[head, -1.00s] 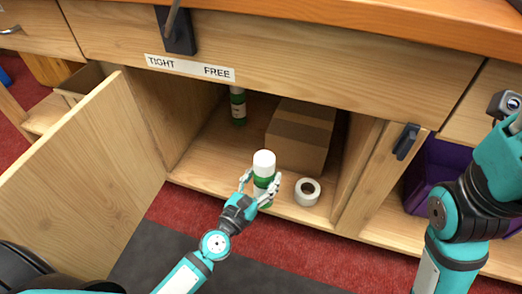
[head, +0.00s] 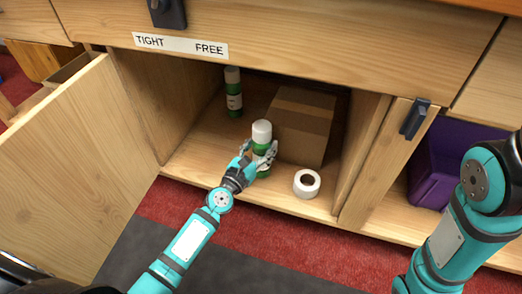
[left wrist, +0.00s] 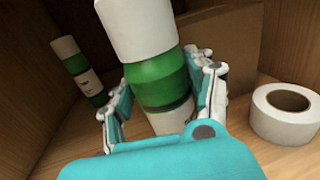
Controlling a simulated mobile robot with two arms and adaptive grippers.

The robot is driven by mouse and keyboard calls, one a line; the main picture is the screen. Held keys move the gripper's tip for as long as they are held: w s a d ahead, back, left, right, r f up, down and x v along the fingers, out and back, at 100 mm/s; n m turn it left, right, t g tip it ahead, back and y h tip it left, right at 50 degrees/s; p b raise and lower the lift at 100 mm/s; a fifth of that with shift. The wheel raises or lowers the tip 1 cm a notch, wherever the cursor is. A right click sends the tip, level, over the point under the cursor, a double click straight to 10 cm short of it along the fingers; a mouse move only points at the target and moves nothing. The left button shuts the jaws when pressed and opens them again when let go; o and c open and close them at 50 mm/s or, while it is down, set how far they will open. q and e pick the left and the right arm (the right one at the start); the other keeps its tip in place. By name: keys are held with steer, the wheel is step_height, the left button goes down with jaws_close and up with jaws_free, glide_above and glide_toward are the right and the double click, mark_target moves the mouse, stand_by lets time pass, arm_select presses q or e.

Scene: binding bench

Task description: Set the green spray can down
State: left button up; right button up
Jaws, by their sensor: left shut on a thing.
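The green spray can (head: 262,135) has a white cap and a green body with a white band low down. My left gripper (head: 262,158) is shut on it and holds it roughly upright inside the open cupboard, near the front of its floor (head: 205,160). In the left wrist view the spray can (left wrist: 158,80) stands between the two fingers of the left gripper (left wrist: 165,95). Its base is hidden, so I cannot tell whether it touches the floor. My right arm shows at the right; its gripper is out of view.
A cardboard box (head: 302,125) stands just right of and behind the can. A white tape roll (head: 307,183) lies at the front right. A second green can (head: 233,92) stands at the back left. The open door (head: 80,165) is at the left. Floor space is clear left of the held can.

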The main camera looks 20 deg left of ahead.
arm_select(q)
steer(key=o, duration=1.1)
steer(key=shift+o, duration=0.2)
steer(key=shift+s, duration=0.15)
steer(key=v, duration=1.1)
steer(key=shift+s, duration=0.35)
steer(key=shift+a+r, duration=0.1)
